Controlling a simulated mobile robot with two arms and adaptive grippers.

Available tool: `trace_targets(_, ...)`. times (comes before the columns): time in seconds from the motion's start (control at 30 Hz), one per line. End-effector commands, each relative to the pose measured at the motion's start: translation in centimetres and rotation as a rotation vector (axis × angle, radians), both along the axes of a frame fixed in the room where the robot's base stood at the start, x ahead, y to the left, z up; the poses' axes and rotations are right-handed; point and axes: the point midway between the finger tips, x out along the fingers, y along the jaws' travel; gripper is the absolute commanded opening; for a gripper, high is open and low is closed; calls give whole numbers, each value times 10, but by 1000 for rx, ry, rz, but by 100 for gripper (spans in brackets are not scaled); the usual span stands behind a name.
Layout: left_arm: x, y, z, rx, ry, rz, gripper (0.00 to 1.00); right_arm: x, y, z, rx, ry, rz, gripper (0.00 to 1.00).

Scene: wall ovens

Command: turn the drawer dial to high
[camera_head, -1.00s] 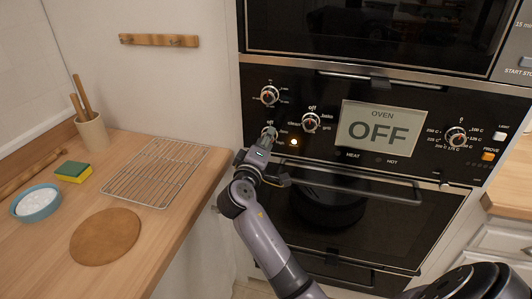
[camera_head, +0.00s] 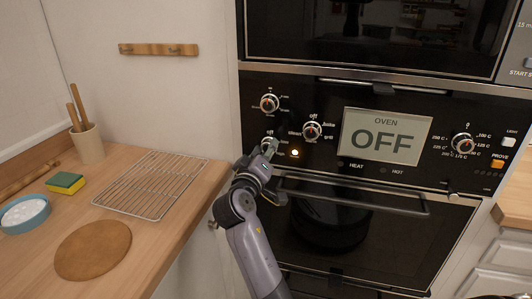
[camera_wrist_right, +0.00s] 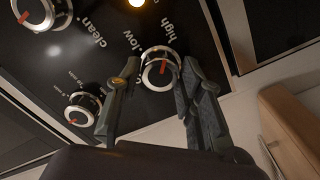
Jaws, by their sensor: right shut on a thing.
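The drawer dial (camera_wrist_right: 158,70) is a silver-rimmed knob with a red mark, between the "low" and "high" labels in the right wrist view. Its red mark points up in that view, roughly toward "high". My right gripper (camera_wrist_right: 155,85) is shut on the dial, one finger on each side of it. My left gripper is not in view.
Two other dials, the top left one (camera_head: 269,102) and the clean/grill one (camera_head: 313,131), sit close by. The temperature dial (camera_head: 463,143) is right of the display (camera_head: 387,136), which reads OFF. The oven handle (camera_head: 350,201) runs below. A counter (camera_head: 185,220) with a rack lies left.

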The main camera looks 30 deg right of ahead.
Motion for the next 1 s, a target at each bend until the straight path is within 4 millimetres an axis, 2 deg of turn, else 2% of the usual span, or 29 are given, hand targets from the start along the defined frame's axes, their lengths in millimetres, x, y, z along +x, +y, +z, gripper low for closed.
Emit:
trace_targets(0.17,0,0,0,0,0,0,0,0,0,-3,3,5,0,7)
trace_targets(0.2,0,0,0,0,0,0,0,0,0,-3,3,5,0,37)
trace_targets(0.47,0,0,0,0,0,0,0,0,0,-1,1,3,0,55)
trace_targets(1.0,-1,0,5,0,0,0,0,0,0,2,-16,18,0,56)
